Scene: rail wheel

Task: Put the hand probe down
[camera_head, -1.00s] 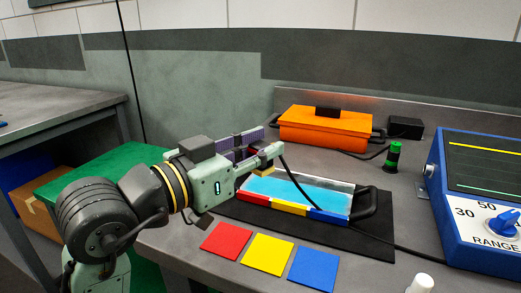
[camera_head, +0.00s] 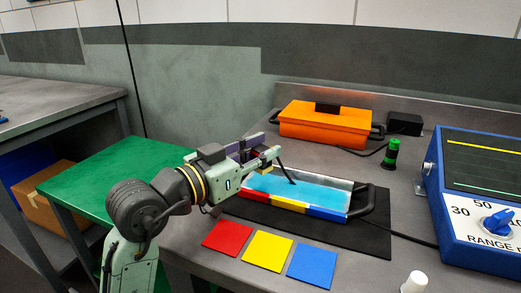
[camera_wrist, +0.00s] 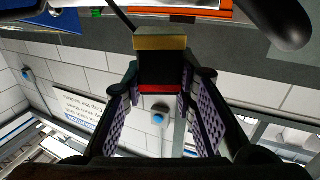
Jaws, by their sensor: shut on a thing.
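The hand probe is a small dark block with a gold face and a red stripe, in the wrist view (camera_wrist: 162,62) between my fingers. Its gold end also shows in the head view (camera_head: 270,154). My gripper (camera_head: 262,152) is shut on the probe and holds it above the back left part of a shallow tray (camera_head: 290,207). The tray has a light blue inside and a red, yellow and blue front wall. A black cable runs from the probe over the tray. The probe's far side is hidden by my fingers.
The tray stands on a black mat (camera_head: 375,235). Red (camera_head: 228,238), yellow (camera_head: 267,251) and blue (camera_head: 312,266) squares lie in front. An orange case (camera_head: 325,125), a green-topped cylinder (camera_head: 391,154) and a blue instrument (camera_head: 480,200) stand behind and right.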

